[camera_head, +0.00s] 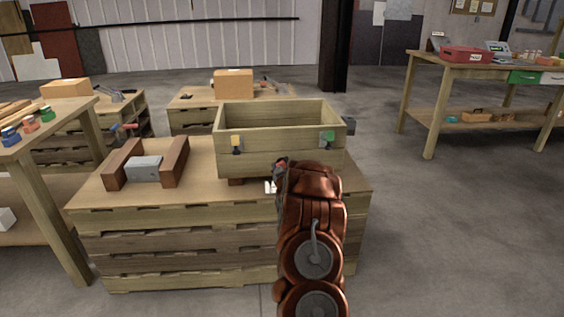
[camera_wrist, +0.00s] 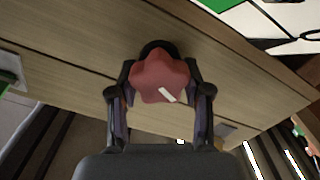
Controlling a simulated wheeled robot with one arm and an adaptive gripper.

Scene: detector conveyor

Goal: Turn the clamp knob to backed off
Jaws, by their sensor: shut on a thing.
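The clamp knob (camera_wrist: 160,72) is red and lobed, with a white mark at its lower right, in the wrist view. It sits on a dark round base against a wooden surface. My gripper (camera_wrist: 161,82) has one finger on each side of the knob and is shut on it. In the head view my gripper (camera_head: 281,172) is at the front of a wooden box (camera_head: 255,161), and my arm hides the knob there.
The box stands on a slatted wooden bench (camera_head: 180,225). Left of it, a grey block (camera_head: 144,168) lies between two brown blocks. A table with colored items (camera_head: 45,113) is at the left. Another table (camera_head: 440,110) stands at the right. The floor between is clear.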

